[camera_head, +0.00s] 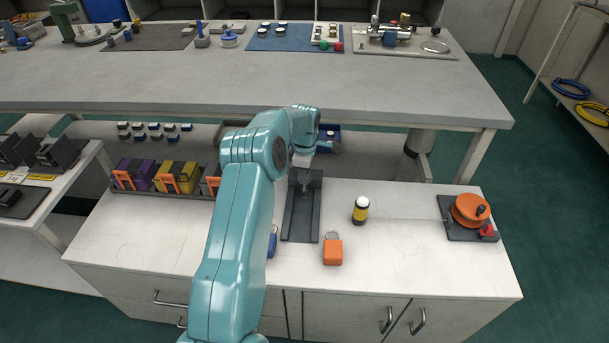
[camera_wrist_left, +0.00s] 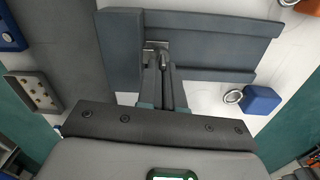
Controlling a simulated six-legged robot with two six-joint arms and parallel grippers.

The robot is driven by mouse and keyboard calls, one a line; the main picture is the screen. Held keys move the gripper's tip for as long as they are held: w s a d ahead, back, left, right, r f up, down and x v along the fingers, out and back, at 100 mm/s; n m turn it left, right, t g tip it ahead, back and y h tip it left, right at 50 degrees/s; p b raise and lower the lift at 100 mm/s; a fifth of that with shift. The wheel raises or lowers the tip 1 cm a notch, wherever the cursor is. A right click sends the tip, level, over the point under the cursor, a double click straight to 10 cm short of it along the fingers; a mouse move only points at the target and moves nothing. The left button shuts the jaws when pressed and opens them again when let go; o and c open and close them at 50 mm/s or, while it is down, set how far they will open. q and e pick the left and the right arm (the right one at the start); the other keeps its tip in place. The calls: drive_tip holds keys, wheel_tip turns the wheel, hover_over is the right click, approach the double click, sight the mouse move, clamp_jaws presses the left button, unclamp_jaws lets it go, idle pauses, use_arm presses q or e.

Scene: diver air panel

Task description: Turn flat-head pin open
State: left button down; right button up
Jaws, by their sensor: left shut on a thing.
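The dark grey panel (camera_head: 301,222) stands on the white cabinet top, partly hidden behind my left arm. In the left wrist view the panel (camera_wrist_left: 215,50) spans the upper middle. My left gripper (camera_head: 304,178) reaches down to the far part of the panel. In the left wrist view the left gripper (camera_wrist_left: 163,72) has its two fingers close together, shut on the small metal flat-head pin (camera_wrist_left: 161,50) at the panel. The fingers hide much of the pin, and its exact turn angle cannot be told. My right gripper is in neither view.
An orange padlock (camera_head: 333,251), a blue padlock (camera_head: 272,242) and a yellow-and-black cylinder (camera_head: 360,211) stand near the panel. An orange reel (camera_head: 469,210) sits at the right. Purple and yellow boxes (camera_head: 178,178) line the left. A grey workbench (camera_head: 400,105) lies behind.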

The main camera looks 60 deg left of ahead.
use_arm(q)
drive_tip(key=shift+s+d+f+n, duration=0.15)
drive_tip(key=shift+s+f+n, duration=0.1)
drive_tip(key=shift+f+n, duration=0.2)
drive_tip(key=c, duration=1.3)
unclamp_jaws()
drive_tip(key=shift+w+a+f, duration=0.15)
drive_tip(key=shift+w+a, duration=0.05)
drive_tip(key=shift+a, duration=0.05)
drive_tip(key=shift+d+r, duration=0.15)
drive_tip(key=shift+r, duration=0.5)
drive_tip(key=r+p, duration=0.2)
drive_tip(key=r, duration=1.3)
drive_tip(key=shift+a+p, duration=0.2)
drive_tip(key=shift+p, duration=0.2)
